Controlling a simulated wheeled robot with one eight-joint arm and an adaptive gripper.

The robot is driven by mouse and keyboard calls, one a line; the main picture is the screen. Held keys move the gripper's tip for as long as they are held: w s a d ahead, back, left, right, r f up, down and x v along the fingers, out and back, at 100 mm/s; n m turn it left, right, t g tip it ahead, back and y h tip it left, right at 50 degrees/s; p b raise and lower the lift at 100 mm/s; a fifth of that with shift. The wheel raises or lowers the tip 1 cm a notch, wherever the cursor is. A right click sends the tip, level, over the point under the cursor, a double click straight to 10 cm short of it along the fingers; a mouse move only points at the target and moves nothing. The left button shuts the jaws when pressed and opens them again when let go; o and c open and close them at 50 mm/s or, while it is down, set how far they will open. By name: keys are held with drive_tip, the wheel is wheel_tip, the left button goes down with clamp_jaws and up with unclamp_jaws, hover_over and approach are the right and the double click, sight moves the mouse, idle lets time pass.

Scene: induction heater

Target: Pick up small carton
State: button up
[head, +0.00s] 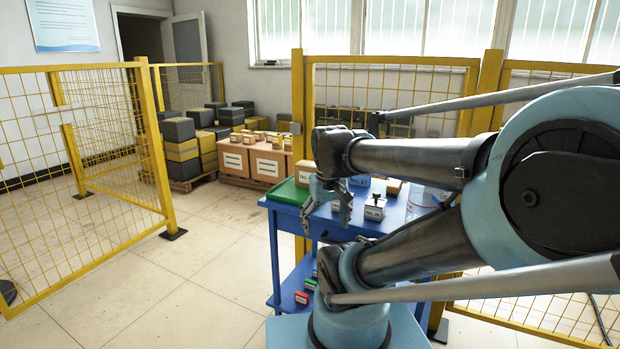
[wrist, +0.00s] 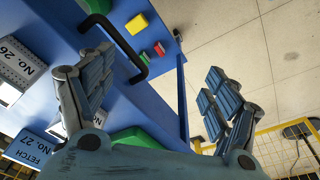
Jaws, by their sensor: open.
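A small tan carton (head: 305,172) stands on the green tray (head: 287,191) at the left end of the blue table. Another small tan carton (head: 394,186) stands farther back on the table; I cannot tell which one the task names. My gripper (head: 328,215) hangs at the table's near left side, just right of the tray, fingers pointing down. In the wrist view my gripper (wrist: 155,92) has its fingers spread wide with nothing between them. No tan carton shows in the wrist view.
The blue table (head: 275,255) also carries a grey box (head: 375,207) and a clear container (head: 425,200). A red block (head: 302,297) lies on its lower shelf. Yellow mesh fences (head: 150,150) stand left and behind. Large cartons (head: 268,165) sit behind on a pallet. Floor at left is clear.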

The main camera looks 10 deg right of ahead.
drive_tip(key=w+r+n+g, duration=0.1)
drive_tip(key=w+r+n, duration=0.4)
drive_tip(key=w+r, duration=1)
drive_tip(key=n+g, duration=0.1)
drive_tip(key=n, duration=0.3)
approach(310, 164)
wheel_tip(310, 164, down, 10)
drive_tip(key=shift+w+d+f, duration=0.1)
drive_tip(key=shift+d, duration=0.05)
drive_tip(key=f, duration=0.3)
drive_tip(key=shift+d+f, duration=0.35)
drive_tip(key=shift+d, duration=0.05)
drive_tip(key=shift+a+f, duration=0.15)
drive_tip(key=shift+f, duration=0.55)
drive_tip(key=c, duration=1.3)
drive_tip(key=shift+c, duration=0.5)
